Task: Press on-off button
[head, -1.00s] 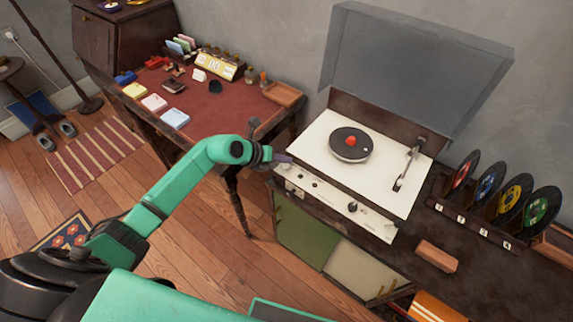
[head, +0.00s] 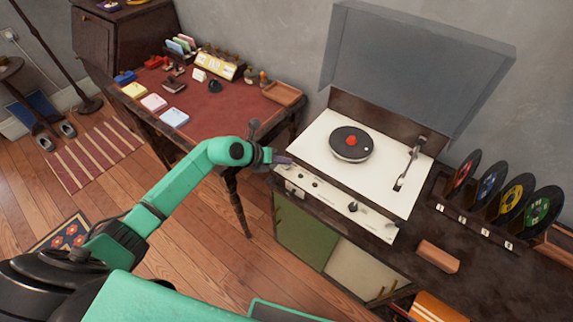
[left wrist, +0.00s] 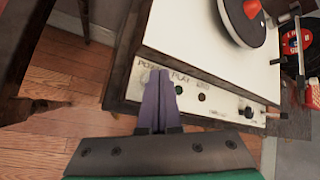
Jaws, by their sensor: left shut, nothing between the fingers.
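The record player (head: 316,151) has a white top, a raised clear lid and a white front panel (head: 330,197). In the left wrist view the panel carries the lettering "POWER" and "PLAY" (left wrist: 163,71), a green button (left wrist: 178,89), a darker button (left wrist: 202,97) and a dark knob (left wrist: 248,112). My left gripper (head: 288,160) is shut and empty at the panel's left end. In the left wrist view its purple fingers (left wrist: 159,73) lie over the panel by "POWER". They hide the spot below that word; contact cannot be told. My right gripper is not in view.
The black platter (head: 351,143) has a red centre, with the tonearm (head: 407,165) to its right. Several records (head: 487,187) stand in a rack at the right. A brown block (head: 438,257) lies on the cabinet. The desk (head: 220,102) is behind my left arm.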

